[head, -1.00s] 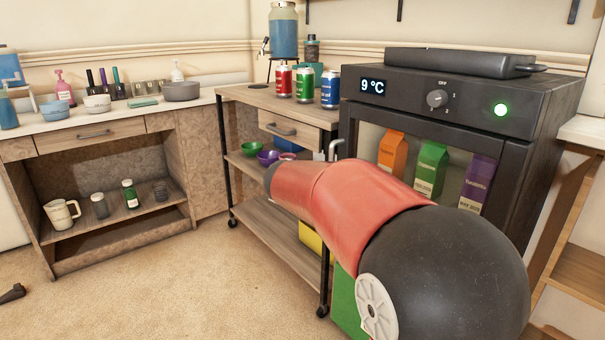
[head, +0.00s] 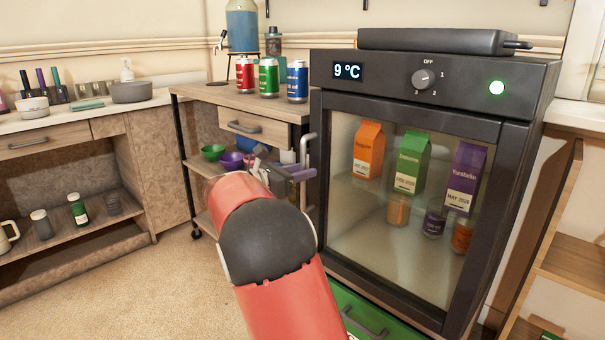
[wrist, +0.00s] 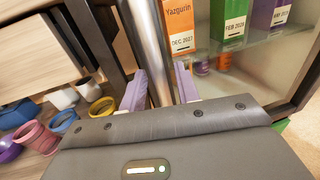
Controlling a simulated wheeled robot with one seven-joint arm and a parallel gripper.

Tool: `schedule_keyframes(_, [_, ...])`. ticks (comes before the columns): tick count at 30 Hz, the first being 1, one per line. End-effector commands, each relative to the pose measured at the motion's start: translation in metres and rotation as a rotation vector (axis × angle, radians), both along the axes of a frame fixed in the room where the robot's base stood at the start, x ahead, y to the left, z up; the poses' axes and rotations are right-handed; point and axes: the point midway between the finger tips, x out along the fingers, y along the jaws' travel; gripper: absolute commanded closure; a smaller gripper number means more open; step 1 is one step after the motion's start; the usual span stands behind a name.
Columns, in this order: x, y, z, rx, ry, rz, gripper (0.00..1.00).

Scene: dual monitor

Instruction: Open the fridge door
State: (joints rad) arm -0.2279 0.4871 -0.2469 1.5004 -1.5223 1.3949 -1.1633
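The fridge has a dark-framed glass door (head: 400,230), which looks shut. Its metal handle (head: 305,155) is a vertical bar on the door's left side. My gripper (head: 300,174) is at the handle's lower part, its fingers partly hidden by my arm. In the wrist view, the handle (wrist: 148,45) passes between the two purple fingers of my gripper (wrist: 160,85). The fingers stand apart, one on each side of the bar; firm contact is not visible. Cartons and jars show behind the glass.
A wooden cart (head: 195,92) with cans on top and bowls below stands close left of the fridge. A green drawer (head: 375,320) is under the door. A wooden shelf (head: 565,265) stands to the right. Open floor (head: 170,290) lies at the front left.

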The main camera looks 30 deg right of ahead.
Motion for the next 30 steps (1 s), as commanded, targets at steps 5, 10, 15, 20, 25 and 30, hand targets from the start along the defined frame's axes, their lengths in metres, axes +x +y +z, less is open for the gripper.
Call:
schedule_keyframes(5, [0.0011, -0.0073, -0.0001, 0.0, 0.0, 0.001, 0.68])
schedule_keyframes(10, [0.0012, -0.0072, 0.0, 0.0, 0.0, 0.001, 0.68])
schedule_keyframes(15, [0.0011, -0.007, 0.0, 0.001, 0.0, 0.001, 0.88])
schedule_keyframes(20, [0.0011, -0.0069, 0.0, 0.001, 0.0, 0.001, 1.0])
schedule_keyframes(25, [0.001, -0.0069, 0.0, 0.001, 0.0, 0.001, 1.0])
schedule_keyframes(30, [-0.0012, -0.0097, 0.0003, 0.001, -0.001, 0.001, 1.0])
